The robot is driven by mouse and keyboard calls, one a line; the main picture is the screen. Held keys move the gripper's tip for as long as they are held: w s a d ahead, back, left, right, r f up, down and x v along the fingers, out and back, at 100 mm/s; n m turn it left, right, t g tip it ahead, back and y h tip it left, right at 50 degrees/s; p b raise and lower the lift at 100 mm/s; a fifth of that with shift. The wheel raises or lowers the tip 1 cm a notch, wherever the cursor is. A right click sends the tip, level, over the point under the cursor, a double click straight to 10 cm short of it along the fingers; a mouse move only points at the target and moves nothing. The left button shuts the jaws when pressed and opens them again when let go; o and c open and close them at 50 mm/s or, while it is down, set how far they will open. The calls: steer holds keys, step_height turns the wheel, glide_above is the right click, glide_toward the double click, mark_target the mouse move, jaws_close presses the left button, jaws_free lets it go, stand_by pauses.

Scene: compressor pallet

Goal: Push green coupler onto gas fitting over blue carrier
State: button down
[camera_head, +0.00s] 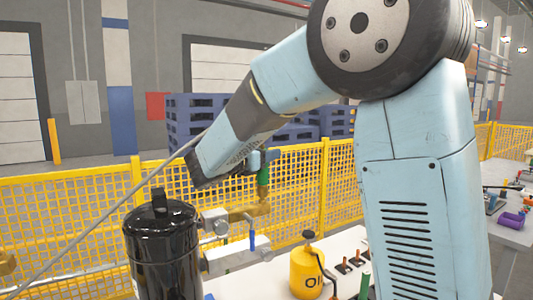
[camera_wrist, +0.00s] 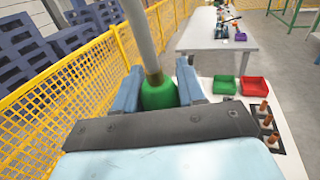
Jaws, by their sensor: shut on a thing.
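My gripper (camera_head: 260,160) is shut on the green coupler (camera_head: 263,178), which hangs upright beneath the jaws. In the wrist view the green coupler (camera_wrist: 158,96) sits between the two blue-grey fingers of my gripper (camera_wrist: 159,86), with a grey hose rising from it. A brass fitting (camera_head: 262,209) is directly below the coupler in the head view. The coupler looks in line with it, but I cannot tell whether they touch or how far they are seated. A slim blue part (camera_head: 251,241) stands on a metal block nearby. I cannot make out the blue carrier for certain.
A black compressor tank (camera_head: 162,250) stands left of the fitting. A yellow oil can (camera_head: 306,272) is at the lower right of it. A yellow mesh fence (camera_head: 90,215) runs behind. Green (camera_wrist: 224,85) and red (camera_wrist: 255,86) bins sit on the white table.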

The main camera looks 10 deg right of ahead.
steer(key=shift+f, duration=0.5)
steer(key=c, duration=0.6)
jaws_free()
steer(key=shift+a, duration=0.1)
steer(key=v, duration=1.3)
steer(key=shift+s+a+f, duration=0.2)
steer(key=shift+s, duration=0.1)
steer(key=shift+d, duration=0.15)
